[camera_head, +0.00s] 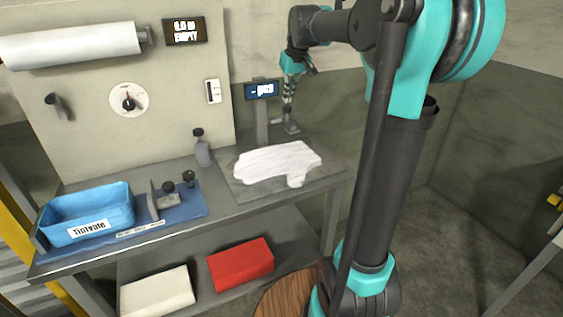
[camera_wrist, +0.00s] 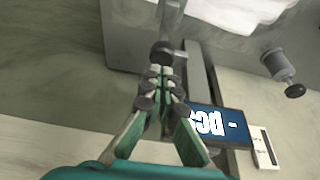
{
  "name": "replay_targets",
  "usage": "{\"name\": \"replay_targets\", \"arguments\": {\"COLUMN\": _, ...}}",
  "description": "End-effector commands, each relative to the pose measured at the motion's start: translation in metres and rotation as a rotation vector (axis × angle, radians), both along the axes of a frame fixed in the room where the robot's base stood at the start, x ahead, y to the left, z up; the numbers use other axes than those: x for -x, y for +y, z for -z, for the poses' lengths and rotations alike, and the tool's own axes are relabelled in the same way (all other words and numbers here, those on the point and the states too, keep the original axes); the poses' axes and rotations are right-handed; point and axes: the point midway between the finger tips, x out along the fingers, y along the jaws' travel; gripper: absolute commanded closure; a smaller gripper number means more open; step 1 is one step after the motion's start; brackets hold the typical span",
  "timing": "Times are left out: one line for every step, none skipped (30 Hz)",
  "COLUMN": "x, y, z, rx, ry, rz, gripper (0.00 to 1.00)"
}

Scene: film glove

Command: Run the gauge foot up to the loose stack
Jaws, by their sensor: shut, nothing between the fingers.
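The loose stack is a flat white pile (camera_head: 278,162) on a grey plate (camera_head: 240,192) at the right of the bench; its edge shows at the top of the wrist view (camera_wrist: 235,12). The gauge has an upright post (camera_head: 262,125) and a small blue display (camera_head: 262,89); the display shows in the wrist view (camera_wrist: 218,125). A small grey block, apparently the gauge foot (camera_head: 291,128), sits behind the stack, apart from it. My gripper (camera_head: 289,98) is shut and empty, pointing down just above that block, beside the post. Its fingers (camera_wrist: 163,68) hide part of what lies below them.
A dark-capped bottle (camera_head: 202,148) stands left of the plate. A blue tray (camera_head: 88,215) and a blue fixture with black knobs (camera_head: 187,208) lie farther left. The wall panel (camera_head: 120,95) backs the bench. Red (camera_head: 240,263) and white (camera_head: 158,293) packs lie on the lower shelf.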

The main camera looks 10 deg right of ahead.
Motion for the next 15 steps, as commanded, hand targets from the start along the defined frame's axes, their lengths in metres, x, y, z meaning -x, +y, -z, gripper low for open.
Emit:
{"name": "replay_targets", "arguments": {"x": 0.0, "y": 0.0, "z": 0.0, "rx": 0.0, "ry": 0.0, "rz": 0.0, "gripper": 1.0}}
{"name": "replay_targets", "arguments": {"x": 0.0, "y": 0.0, "z": 0.0, "rx": 0.0, "ry": 0.0, "rz": 0.0, "gripper": 1.0}}
{"name": "replay_targets", "arguments": {"x": 0.0, "y": 0.0, "z": 0.0, "rx": 0.0, "ry": 0.0, "rz": 0.0, "gripper": 1.0}}
{"name": "replay_targets", "arguments": {"x": 0.0, "y": 0.0, "z": 0.0, "rx": 0.0, "ry": 0.0, "rz": 0.0, "gripper": 1.0}}
{"name": "replay_targets", "arguments": {"x": 0.0, "y": 0.0, "z": 0.0, "rx": 0.0, "ry": 0.0, "rz": 0.0, "gripper": 1.0}}
{"name": "replay_targets", "arguments": {"x": 0.0, "y": 0.0, "z": 0.0, "rx": 0.0, "ry": 0.0, "rz": 0.0, "gripper": 1.0}}
{"name": "replay_targets", "arguments": {"x": 0.0, "y": 0.0, "z": 0.0, "rx": 0.0, "ry": 0.0, "rz": 0.0, "gripper": 1.0}}
{"name": "replay_targets", "arguments": {"x": 0.0, "y": 0.0, "z": 0.0001, "rx": 0.0, "ry": 0.0, "rz": 0.0, "gripper": 1.0}}
{"name": "replay_targets", "arguments": {"x": 0.0, "y": 0.0, "z": 0.0003, "rx": 0.0, "ry": 0.0, "rz": 0.0, "gripper": 1.0}}
{"name": "replay_targets", "arguments": {"x": 0.0, "y": 0.0, "z": 0.0007, "rx": 0.0, "ry": 0.0, "rz": 0.0, "gripper": 1.0}}
{"name": "replay_targets", "arguments": {"x": 0.0, "y": 0.0, "z": 0.0013, "rx": 0.0, "ry": 0.0, "rz": 0.0, "gripper": 1.0}}
{"name": "replay_targets", "arguments": {"x": -0.0001, "y": 0.0, "z": 0.0022, "rx": 0.0, "ry": 0.0, "rz": 0.0, "gripper": 1.0}}
{"name": "replay_targets", "arguments": {"x": -0.0001, "y": 0.0, "z": 0.003, "rx": 0.0, "ry": 0.0, "rz": 0.0, "gripper": 1.0}}
{"name": "replay_targets", "arguments": {"x": -0.0002, "y": -0.0001, "z": 0.0039, "rx": 0.0, "ry": 0.0, "rz": 0.0, "gripper": 1.0}}
{"name": "replay_targets", "arguments": {"x": -0.0002, "y": 0.0, "z": 0.0049, "rx": 0.0, "ry": 0.0, "rz": 0.0, "gripper": 1.0}}
